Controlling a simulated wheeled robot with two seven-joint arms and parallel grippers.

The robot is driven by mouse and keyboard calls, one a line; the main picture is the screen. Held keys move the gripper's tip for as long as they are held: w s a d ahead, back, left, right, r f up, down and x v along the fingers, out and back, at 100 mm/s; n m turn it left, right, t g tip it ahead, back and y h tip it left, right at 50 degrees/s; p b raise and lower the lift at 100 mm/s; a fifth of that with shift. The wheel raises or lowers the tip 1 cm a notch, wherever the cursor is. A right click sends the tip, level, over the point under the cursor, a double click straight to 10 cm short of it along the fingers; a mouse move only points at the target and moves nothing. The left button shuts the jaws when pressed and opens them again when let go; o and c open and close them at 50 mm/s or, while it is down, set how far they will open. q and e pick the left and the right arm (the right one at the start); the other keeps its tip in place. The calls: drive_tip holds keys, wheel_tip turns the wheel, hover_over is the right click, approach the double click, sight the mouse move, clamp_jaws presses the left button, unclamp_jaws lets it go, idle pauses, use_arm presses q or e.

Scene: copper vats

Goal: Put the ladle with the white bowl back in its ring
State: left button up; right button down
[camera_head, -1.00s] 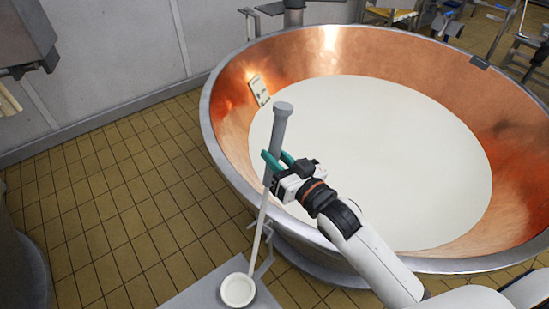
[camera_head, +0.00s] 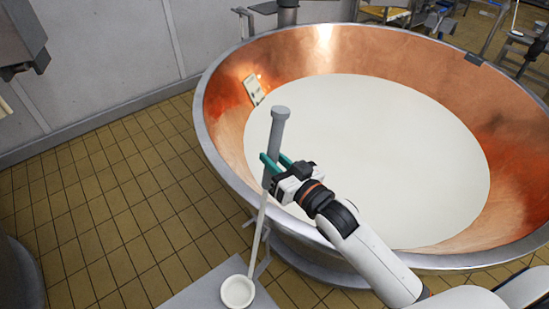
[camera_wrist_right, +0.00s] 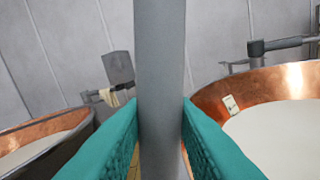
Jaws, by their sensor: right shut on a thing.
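The ladle (camera_head: 275,140) has a thick grey handle at the top, a thin pale shaft and a white bowl (camera_head: 238,291) at the lower end. It stands nearly upright with a slight tilt, its top leaning right. My right gripper (camera_head: 273,164) is shut on the lower part of the grey handle. In the right wrist view the handle (camera_wrist_right: 160,70) runs between the two teal fingers. The bowl is over a grey flat surface (camera_head: 200,290); I cannot tell whether it touches. A thin metal bracket (camera_head: 263,266) is beside the shaft. No ring can be made out clearly. My left gripper is not in view.
A large copper vat (camera_head: 225,125) full of white liquid (camera_head: 380,150) is behind and right of the ladle. A small white label plate (camera_head: 253,90) is on its inner wall. Tiled floor (camera_head: 110,210) lies open at left. A second copper vat (camera_wrist_right: 40,135) shows in the right wrist view.

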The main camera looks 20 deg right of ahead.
drive_tip(key=shift+p, duration=0.3)
idle(0.4)
drive_tip(key=c, duration=1.1)
unclamp_jaws()
drive_tip(key=shift+f, duration=0.1)
drive_tip(key=shift+s, duration=0.1)
